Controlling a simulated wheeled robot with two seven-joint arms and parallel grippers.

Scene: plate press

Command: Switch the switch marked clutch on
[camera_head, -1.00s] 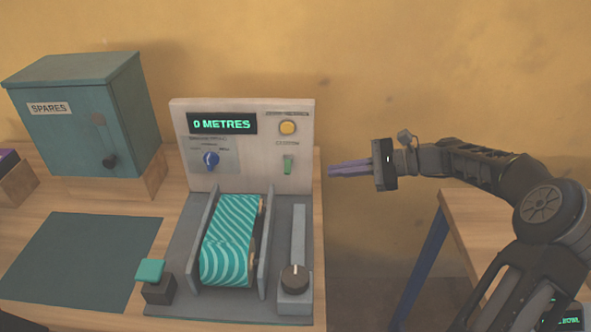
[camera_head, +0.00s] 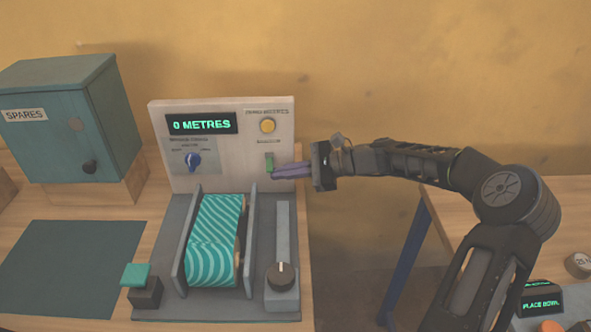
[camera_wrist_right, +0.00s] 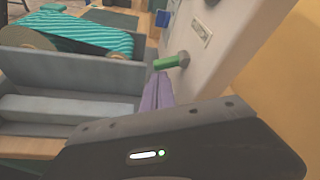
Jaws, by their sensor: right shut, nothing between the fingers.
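The machine's upright white panel (camera_head: 222,188) carries a small green switch lever (camera_head: 269,161) below a round yellow button; the lever's label is too small to read. In the right wrist view the green lever (camera_wrist_right: 172,62) sticks out from the panel. My right gripper (camera_head: 275,172) is shut and empty, its purple fingers pointing left with the tips just below the lever. In the right wrist view the fingertips (camera_wrist_right: 158,80) are close under the lever; I cannot tell whether they touch. My left gripper is not in view.
The panel also has a yellow button (camera_head: 267,126), a blue knob (camera_head: 193,161) and a display (camera_head: 202,124) reading 0 METRES. A striped teal roll (camera_head: 215,240) lies in front. A SPARES cabinet (camera_head: 70,125) stands at left. A second table (camera_head: 470,215) is at right.

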